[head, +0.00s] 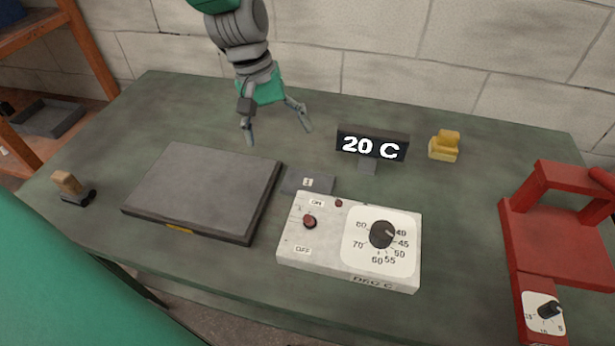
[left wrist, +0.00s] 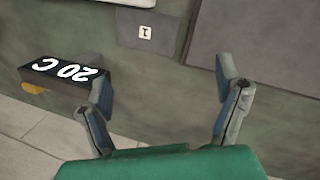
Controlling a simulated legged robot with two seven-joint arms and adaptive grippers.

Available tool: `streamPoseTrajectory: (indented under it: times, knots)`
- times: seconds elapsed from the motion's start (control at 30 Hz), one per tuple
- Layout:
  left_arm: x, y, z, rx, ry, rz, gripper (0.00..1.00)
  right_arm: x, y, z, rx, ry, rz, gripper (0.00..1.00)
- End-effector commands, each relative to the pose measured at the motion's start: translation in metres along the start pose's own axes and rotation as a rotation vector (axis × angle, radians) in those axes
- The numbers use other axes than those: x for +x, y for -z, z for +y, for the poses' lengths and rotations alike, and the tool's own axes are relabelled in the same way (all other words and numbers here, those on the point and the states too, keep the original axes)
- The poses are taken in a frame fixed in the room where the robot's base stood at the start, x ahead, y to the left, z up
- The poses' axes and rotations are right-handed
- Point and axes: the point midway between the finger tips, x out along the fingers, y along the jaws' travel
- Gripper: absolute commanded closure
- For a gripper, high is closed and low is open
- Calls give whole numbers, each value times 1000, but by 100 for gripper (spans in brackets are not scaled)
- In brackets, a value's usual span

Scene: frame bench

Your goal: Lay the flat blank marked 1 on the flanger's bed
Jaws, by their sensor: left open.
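The flat grey blank marked 1 (head: 312,185) lies on the bench between the dark plate and the white control box, its near part hidden by the box. It also shows in the left wrist view (left wrist: 150,22), top centre. My left gripper (head: 278,134) is open and empty, above the bench behind the blank and apart from it. Its spread fingers also show in the left wrist view (left wrist: 162,78). The red machine at the right, seemingly the flanger, has a flat red bed (head: 555,245) that looks bare. My right gripper is not in view.
The thick dark plate (head: 200,190) lies left of the blank. The white control box (head: 330,255) has a dial and switch. A display (head: 365,142) reads 20 C. A yellow block (head: 444,147) and a wooden-handled tool (head: 72,188) stand apart. Bench is clear between box and red machine.

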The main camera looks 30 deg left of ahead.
Motion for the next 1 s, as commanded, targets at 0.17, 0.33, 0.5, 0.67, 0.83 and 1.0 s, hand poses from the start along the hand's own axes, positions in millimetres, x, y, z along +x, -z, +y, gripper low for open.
streamPoseTrajectory:
  times: [0.17, 0.33, 0.5, 0.67, 0.83, 1.0]
  knots:
    - [-3, -4, 12, 630, 84, 0, 16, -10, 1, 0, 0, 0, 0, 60]
    - [-4, -8, 22, 1217, 160, -40, 16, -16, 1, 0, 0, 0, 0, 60]
    - [-3, -11, 30, 1666, 213, -102, 16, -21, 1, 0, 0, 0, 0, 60]
    - [-2, -12, 33, 1877, 233, -140, 16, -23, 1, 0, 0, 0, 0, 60]
    - [15, -12, 29, 1919, 234, -153, 16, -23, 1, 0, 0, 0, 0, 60]
    - [50, -9, 22, 1916, 233, -153, 16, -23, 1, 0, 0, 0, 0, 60]
